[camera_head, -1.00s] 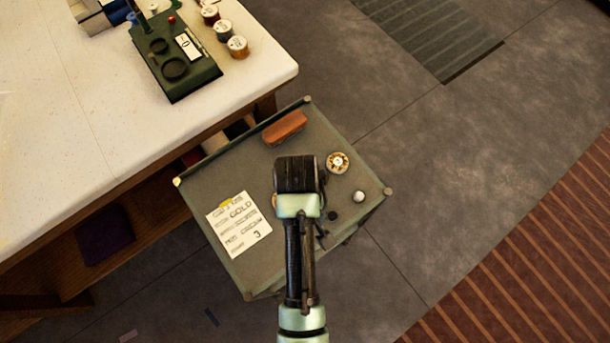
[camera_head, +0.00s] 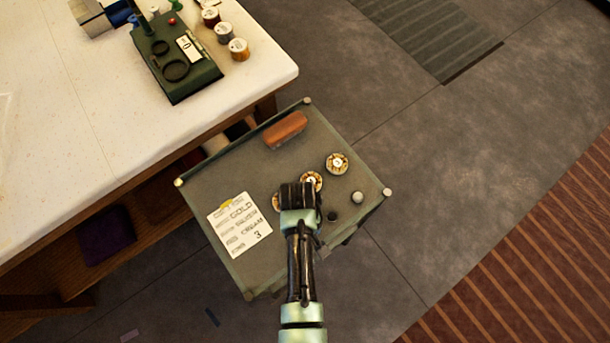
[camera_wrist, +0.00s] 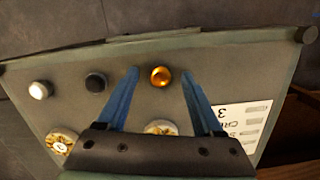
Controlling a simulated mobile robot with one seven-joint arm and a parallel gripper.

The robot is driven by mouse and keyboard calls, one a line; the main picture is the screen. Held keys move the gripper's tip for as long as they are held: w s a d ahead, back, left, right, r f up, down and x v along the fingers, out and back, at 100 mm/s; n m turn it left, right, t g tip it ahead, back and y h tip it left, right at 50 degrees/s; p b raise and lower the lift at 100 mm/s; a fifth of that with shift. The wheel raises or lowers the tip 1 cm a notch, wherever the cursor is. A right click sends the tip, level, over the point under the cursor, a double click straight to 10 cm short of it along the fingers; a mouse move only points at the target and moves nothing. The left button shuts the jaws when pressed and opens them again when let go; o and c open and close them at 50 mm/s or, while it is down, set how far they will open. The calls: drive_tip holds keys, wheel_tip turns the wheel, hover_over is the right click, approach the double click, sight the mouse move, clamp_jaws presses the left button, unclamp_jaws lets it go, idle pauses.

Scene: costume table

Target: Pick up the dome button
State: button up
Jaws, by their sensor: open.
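A shiny gold dome button (camera_wrist: 161,76) lies on the grey-green tray top (camera_wrist: 210,70) in the wrist view, between the two blue fingers of my gripper (camera_wrist: 159,69). The fingers are apart, with a gap on each side of the button in the picture. How high the tips are above the tray is unclear. In the head view my gripper (camera_head: 299,194) is over the middle of the tray (camera_head: 215,180), and it hides the gold button. A pale dome button (camera_head: 357,197) and a black dome button (camera_head: 332,216) lie to its right.
Ornate patterned buttons (camera_head: 337,163) lie in a row on the tray, one partly behind my gripper. A written card (camera_head: 239,224) lies left, and an orange-brown block (camera_head: 285,129) lies at the back. A white table (camera_head: 110,110) stands left of the tray.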

clamp_jaws()
idle(0.4)
wheel_tip(320, 180, up, 10)
idle(0.6)
